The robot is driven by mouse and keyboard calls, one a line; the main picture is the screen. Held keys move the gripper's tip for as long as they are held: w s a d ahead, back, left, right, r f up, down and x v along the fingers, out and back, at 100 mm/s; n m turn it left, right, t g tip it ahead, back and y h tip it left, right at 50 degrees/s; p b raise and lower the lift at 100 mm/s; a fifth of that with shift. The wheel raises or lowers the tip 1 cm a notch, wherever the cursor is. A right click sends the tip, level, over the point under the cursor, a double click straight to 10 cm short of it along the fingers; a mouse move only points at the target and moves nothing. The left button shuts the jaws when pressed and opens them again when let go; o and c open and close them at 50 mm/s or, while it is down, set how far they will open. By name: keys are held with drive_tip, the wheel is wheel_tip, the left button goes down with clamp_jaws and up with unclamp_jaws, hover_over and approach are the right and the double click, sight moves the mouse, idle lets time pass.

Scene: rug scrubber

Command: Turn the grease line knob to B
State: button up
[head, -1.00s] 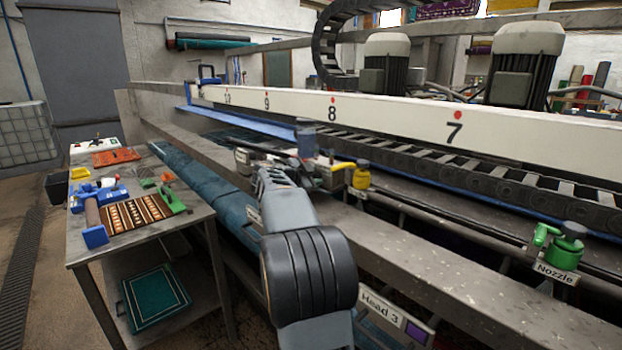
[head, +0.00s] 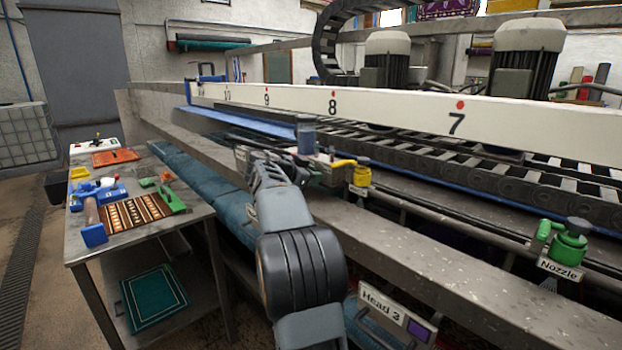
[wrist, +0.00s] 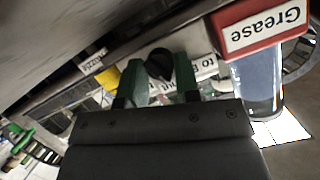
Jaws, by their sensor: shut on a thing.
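The black grease line knob (wrist: 158,66) shows in the wrist view, between the two green fingers of my gripper (wrist: 160,82). My gripper is shut on it. A white label (wrist: 204,68) behind the knob reads "to B" upside down and is partly covered by the fingers. The red and white Grease sign (wrist: 262,28) sits by a clear cylinder (wrist: 258,88) to the right of the knob. In the head view the reservoir (head: 306,135) stands beyond my wrist. My arm hides the knob there, and the knob's pointer setting cannot be read.
A yellow fitting (head: 361,174) and a green nozzle fitting (head: 569,242) stand along the metal rail (head: 430,240) to the right. A white numbered beam (head: 400,112) runs behind. A workbench (head: 190,222) with tools and a rug sample stands at left.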

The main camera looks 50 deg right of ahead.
drive_tip(key=n+g, duration=0.1)
drive_tip(key=n, duration=0.1)
drive_tip(key=shift+w+n+g, duration=0.15)
drive_tip(key=shift+n+g, duration=0.15)
drive_tip(key=shift+g, duration=0.1)
drive_tip(key=shift+n+g+p, duration=0.7)
drive_tip(key=shift+n+g, duration=0.2)
drive_tip(key=shift+n, duration=0.5)
drive_tip(key=o, duration=0.6)
drive_tip(key=shift+o, duration=0.2)
drive_tip(key=v, duration=1.3)
drive_tip(key=shift+w+a+b, duration=0.2)
drive_tip(key=shift+a+b, duration=0.15)
drive_tip(key=shift+a, duration=0.05)
